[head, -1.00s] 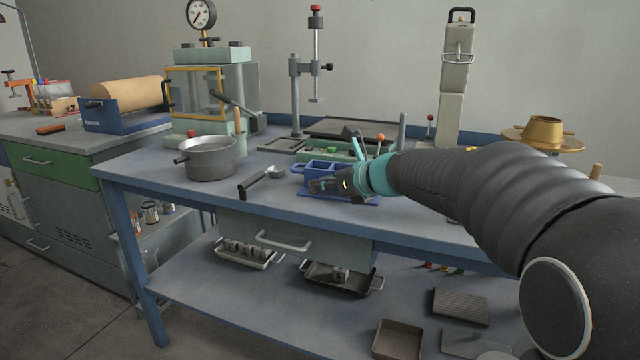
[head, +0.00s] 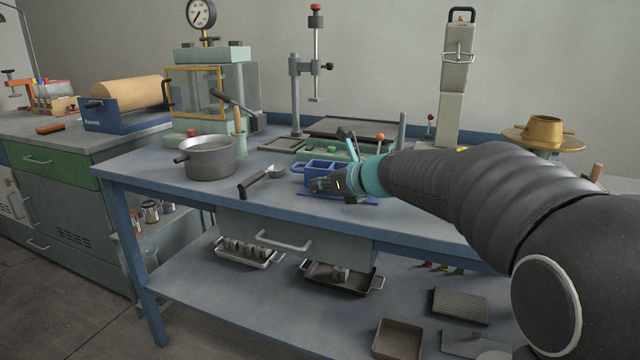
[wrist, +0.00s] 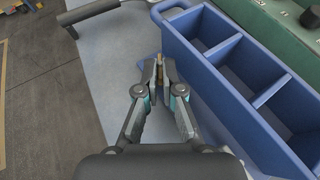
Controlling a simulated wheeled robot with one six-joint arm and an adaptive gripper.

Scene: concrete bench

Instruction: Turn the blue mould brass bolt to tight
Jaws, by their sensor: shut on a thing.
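The blue mould (head: 318,168) sits near the front edge of the bench, and its open compartments show in the wrist view (wrist: 213,57). My gripper (head: 318,186) is at the mould's near side, level with its wall. In the wrist view my gripper (wrist: 160,70) has its two fingers nearly together on the small brass bolt (wrist: 160,60), beside the mould's outer wall. Only a sliver of the bolt shows between the fingertips; how far it is turned cannot be seen.
A post stand (head: 296,95) rises farther back.

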